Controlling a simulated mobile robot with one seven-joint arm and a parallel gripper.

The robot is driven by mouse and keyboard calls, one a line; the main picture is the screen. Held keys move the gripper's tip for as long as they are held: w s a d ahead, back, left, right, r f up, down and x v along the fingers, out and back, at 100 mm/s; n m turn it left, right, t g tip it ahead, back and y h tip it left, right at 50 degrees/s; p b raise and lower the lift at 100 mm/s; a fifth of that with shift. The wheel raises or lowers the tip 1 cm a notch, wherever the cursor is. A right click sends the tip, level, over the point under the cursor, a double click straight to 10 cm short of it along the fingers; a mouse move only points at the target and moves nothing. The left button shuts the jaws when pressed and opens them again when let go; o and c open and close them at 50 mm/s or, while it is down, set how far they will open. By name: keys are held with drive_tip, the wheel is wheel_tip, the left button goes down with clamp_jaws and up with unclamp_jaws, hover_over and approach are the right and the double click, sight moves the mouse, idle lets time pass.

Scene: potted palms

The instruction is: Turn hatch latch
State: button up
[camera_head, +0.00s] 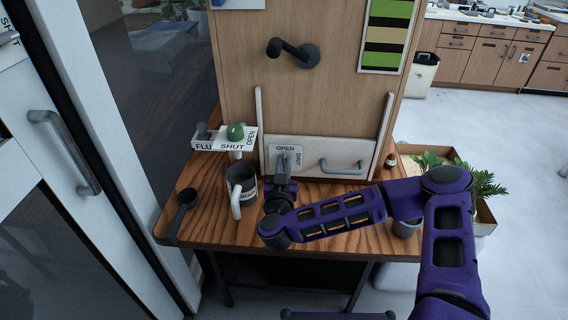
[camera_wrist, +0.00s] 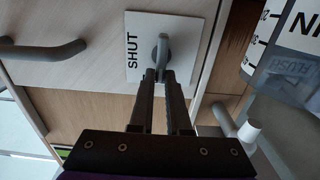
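The hatch latch is a grey lever (camera_wrist: 162,47) on a pale square plate (camera_head: 276,149). The plate is marked OPEN along the top and SHUT down the right side in the head view; the wrist view shows it turned over, with SHUT on the left. My gripper (camera_wrist: 160,80) reaches the latch from the front. Its two dark fingers are close together, one on each side of the lever's end, which they partly hide. The head view shows my gripper (camera_head: 284,180) just in front of the plate. The lever's exact angle is hard to tell.
A mug (camera_head: 241,184) stands close to the left of my gripper, and a black ladle-like tool (camera_head: 182,208) lies farther left. A grey bar handle (camera_head: 341,168) is right of the plate. A potted plant (camera_head: 486,184) is at right.

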clamp_jaws()
drive_tip(key=shift+r+m+p, duration=0.2)
drive_tip(key=shift+m+p, duration=0.1)
drive_tip(key=shift+p, duration=0.2)
drive_tip(key=shift+d+m+p, duration=0.2)
drive_tip(key=shift+m+p, duration=0.4)
drive_tip(key=shift+m, duration=0.3)
drive_tip(key=m+b, duration=0.1)
drive_tip(key=m, duration=0.2)
drive_tip(key=d+f+m+b, duration=0.1)
drive_tip(key=m+b, duration=0.1)
drive_tip(key=m, duration=0.2)
drive_tip(key=m+b, duration=0.1)
drive_tip(key=m, duration=0.2)
drive_tip(key=shift+d+f+m, duration=0.3)
drive_tip(key=shift+f, duration=0.1)
drive_tip(key=m+b, duration=0.1)
drive_tip(key=m, duration=0.1)
drive_tip(key=m+b, duration=0.1)
drive_tip(key=m, duration=0.1)
drive_tip(key=shift+f+m, duration=0.35)
drive_tip(key=shift+m, duration=0.05)
